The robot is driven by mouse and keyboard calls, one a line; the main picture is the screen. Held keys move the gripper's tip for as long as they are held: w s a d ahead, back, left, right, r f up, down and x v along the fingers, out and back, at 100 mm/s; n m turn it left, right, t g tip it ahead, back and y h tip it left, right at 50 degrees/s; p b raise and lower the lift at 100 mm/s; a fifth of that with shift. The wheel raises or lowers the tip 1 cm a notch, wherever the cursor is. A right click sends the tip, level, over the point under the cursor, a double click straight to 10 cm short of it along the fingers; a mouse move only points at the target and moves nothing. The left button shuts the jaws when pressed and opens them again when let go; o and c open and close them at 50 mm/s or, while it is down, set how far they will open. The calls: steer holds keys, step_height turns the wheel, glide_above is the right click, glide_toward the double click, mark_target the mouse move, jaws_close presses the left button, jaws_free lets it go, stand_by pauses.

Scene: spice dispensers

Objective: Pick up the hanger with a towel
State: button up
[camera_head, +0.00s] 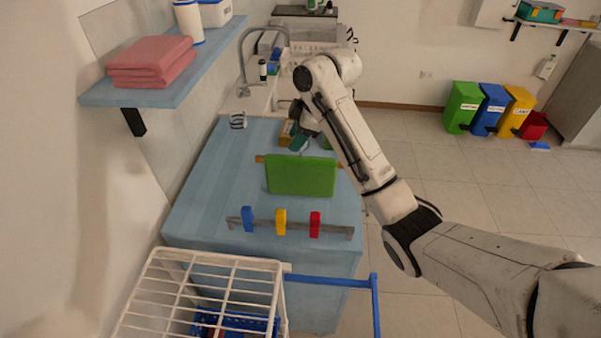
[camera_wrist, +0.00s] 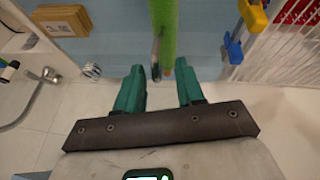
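The green towel (camera_head: 302,177) hangs over a wooden hanger bar (camera_head: 261,159) above the blue table (camera_head: 205,200). My gripper (camera_head: 299,141) is just behind the towel's top edge in the head view. In the wrist view its two green fingers (camera_wrist: 160,72) are well apart, with no visible contact with the hanger. The hanger's lower parts are hidden behind the towel.
A grey rail (camera_head: 335,232) with blue, yellow and red blocks stands in front of the towel. A white wire rack (camera_head: 205,262) is at the front left. A wooden box (camera_wrist: 62,20) and a striped cup (camera_head: 238,120) are nearby. A shelf with pink towels (camera_head: 150,60) juts out left.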

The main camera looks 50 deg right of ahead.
steer(key=shift+w+f, duration=0.15)
steer(key=shift+f, duration=0.25)
jaws_close()
stand_by(1.2)
